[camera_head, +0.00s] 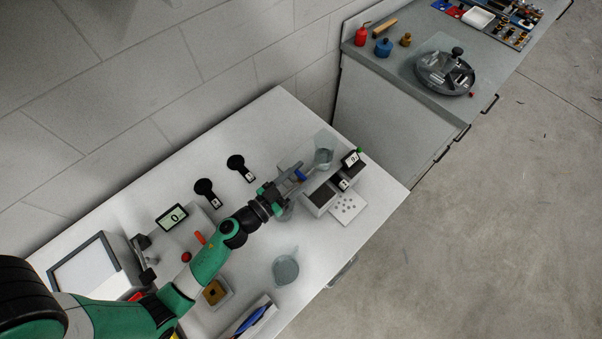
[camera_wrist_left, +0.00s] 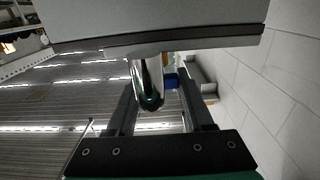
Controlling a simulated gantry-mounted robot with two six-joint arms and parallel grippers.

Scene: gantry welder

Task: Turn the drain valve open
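The drain valve shows in the left wrist view as a curved chrome spout (camera_wrist_left: 147,82) with a small blue handle (camera_wrist_left: 171,80) on its right, under a grey box body (camera_wrist_left: 155,25). In the head view the blue handle (camera_head: 300,175) shows at the left side of the bench device (camera_head: 319,197). My left gripper (camera_head: 287,187) is at that side of the device. In the wrist view its two dark fingers (camera_wrist_left: 158,100) stand apart, with spout and handle between them in the picture. The blue handle lies closer to the right finger; contact is not clear. My right gripper is not in view.
A clear beaker (camera_head: 324,154) stands by the device, and a clear jug (camera_head: 285,269) stands on the white bench (camera_head: 330,240). A small display (camera_head: 172,217) stands left.

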